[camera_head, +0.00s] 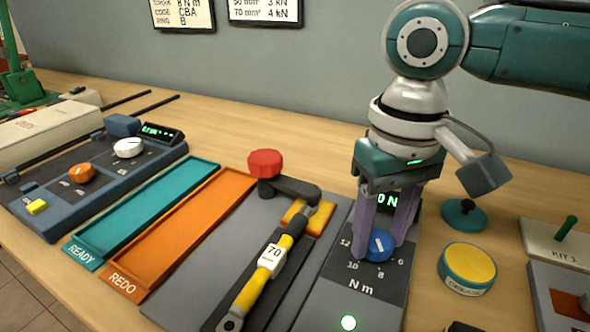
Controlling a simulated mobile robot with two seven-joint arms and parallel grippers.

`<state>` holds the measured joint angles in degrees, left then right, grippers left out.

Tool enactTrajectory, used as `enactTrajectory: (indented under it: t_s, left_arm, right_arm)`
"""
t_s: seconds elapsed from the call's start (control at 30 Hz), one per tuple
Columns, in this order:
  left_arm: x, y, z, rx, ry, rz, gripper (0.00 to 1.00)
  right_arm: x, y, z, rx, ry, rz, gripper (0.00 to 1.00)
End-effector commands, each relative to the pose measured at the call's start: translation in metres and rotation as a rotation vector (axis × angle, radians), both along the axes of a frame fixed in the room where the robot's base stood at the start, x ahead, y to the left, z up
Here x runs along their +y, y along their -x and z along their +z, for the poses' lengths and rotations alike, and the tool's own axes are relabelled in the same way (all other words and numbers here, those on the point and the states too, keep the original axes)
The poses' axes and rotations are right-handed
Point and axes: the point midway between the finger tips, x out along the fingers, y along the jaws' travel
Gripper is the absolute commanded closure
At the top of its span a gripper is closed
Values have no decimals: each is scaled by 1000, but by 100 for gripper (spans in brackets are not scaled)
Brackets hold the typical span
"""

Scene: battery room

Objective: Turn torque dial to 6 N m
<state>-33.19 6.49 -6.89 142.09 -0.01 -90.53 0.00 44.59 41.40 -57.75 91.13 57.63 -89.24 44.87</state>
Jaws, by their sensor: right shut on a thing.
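The torque dial (380,246) is a small blue knob on a dark panel (340,290) marked 12, 10, 8, 6 and "N m". My right gripper (384,232) points down over it, its two purple fingers shut on the knob from either side. A small white mark shows on the knob, but I cannot tell exactly which number it points to. A display (388,201) behind the fingers is partly hidden; "0 N" in green is readable. A green-white light (348,322) glows at the panel's front. My left gripper is not in view.
A yellow-and-black tool marked 70 (271,257) lies left of the panel, near a red knob (265,163). A teal READY tray (90,247) and orange REDO tray (125,279) are further left. A yellow-lidded tin (468,263) stands close on the right.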

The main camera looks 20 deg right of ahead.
Motion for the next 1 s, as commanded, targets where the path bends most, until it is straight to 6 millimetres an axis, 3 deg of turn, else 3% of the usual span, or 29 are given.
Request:
enactTrajectory:
  t_s: [0.03, 0.2, 0.57, 1.0]
  left_arm:
    - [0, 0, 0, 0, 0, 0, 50]
    - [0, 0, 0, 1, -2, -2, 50]
    - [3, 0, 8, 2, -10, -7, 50]
    - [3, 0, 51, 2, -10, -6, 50]
  right_arm:
    - [0, 0, 0, 0, 1, 0, 81]
    - [0, 0, 0, 0, 1, -1, 100]
    - [-1, 0, 2, 3, 1, 41, 100]
    - [-1, 1, 5, 5, 0, 361, 100]
